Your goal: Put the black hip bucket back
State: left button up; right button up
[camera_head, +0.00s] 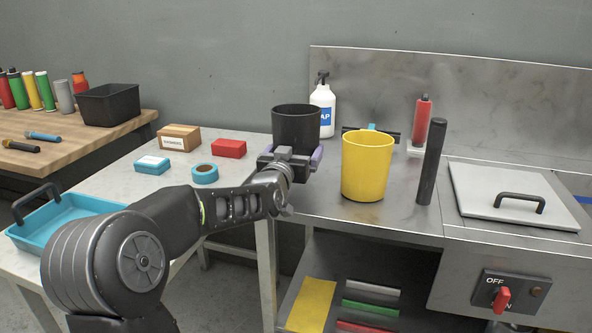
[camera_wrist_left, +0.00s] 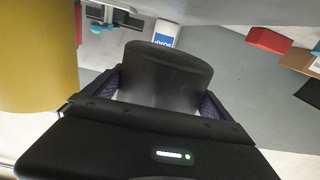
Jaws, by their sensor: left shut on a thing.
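The black hip bucket (camera_head: 296,127) is upright at the left end of the steel counter. My left gripper (camera_head: 291,162) is shut on it, with a finger on either side. In the left wrist view the black bucket (camera_wrist_left: 166,78) sits between the two fingers of the gripper (camera_wrist_left: 160,95). Its underside is hidden behind the gripper, so I cannot tell whether it touches the counter. My right gripper is not in view.
A yellow bucket (camera_head: 366,166) stands close to the right, with a black cylinder (camera_head: 431,162) beyond it. A soap bottle (camera_head: 323,108) stands behind. A white table (camera_head: 235,150) at left holds small boxes, tape and a blue tray (camera_head: 62,222).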

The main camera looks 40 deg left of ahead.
pick_arm(q)
jog(key=shift+f+b, duration=0.45)
jog(key=shift+f, duration=2.05)
jog(key=shift+f, duration=0.2)
jog(key=o, duration=1.3)
jog(key=shift+c, duration=0.2)
jog(key=shift+r, duration=0.1)
jog(key=shift+r, duration=0.15)
jog(key=v, duration=1.2)
